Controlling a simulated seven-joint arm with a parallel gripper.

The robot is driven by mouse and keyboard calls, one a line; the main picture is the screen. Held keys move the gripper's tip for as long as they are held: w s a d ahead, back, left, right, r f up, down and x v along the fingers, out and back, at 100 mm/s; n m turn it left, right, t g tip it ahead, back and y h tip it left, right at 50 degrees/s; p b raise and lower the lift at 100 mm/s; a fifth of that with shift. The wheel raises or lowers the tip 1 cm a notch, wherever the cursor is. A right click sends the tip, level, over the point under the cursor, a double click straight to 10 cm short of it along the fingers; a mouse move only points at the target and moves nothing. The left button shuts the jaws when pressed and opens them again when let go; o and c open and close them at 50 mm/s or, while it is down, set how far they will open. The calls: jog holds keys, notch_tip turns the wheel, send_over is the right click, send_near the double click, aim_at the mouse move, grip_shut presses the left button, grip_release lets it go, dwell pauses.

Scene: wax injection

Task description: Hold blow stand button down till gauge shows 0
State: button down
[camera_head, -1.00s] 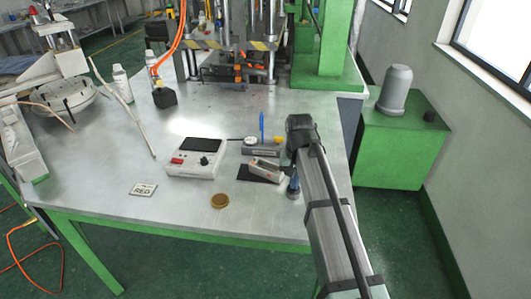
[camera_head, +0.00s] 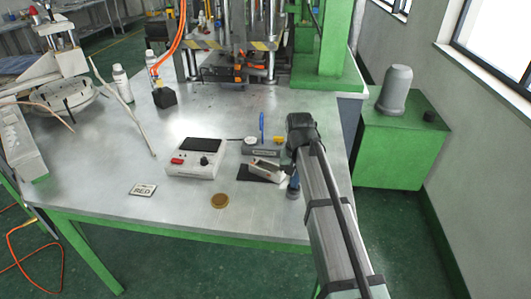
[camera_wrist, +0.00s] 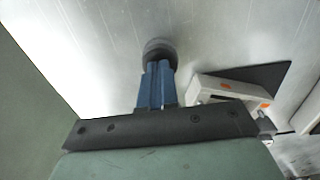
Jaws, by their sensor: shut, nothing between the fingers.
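My gripper (camera_head: 293,188) points down near the table's right edge, its blue fingers shut and empty. In the wrist view the shut fingers (camera_wrist: 157,85) reach toward a dark round knob-like piece (camera_wrist: 159,50). Their tips overlap it in the picture; I cannot tell whether they touch or press it, or whether it is the button. A small grey stand (camera_head: 262,150) with a white round dial (camera_head: 250,140) and an upright blue piece (camera_head: 262,125) lies left of my gripper. The dial's reading is too small to make out.
A pale block (camera_wrist: 225,90) with orange marks lies on a dark pad (camera_wrist: 262,74) close beside my fingers. A white control box (camera_head: 194,162), a gold disc (camera_head: 219,201) and a "RED" card (camera_head: 143,190) lie further left.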

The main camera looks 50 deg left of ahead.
jog(key=shift+r, duration=2.5)
jog(key=shift+w, duration=0.1)
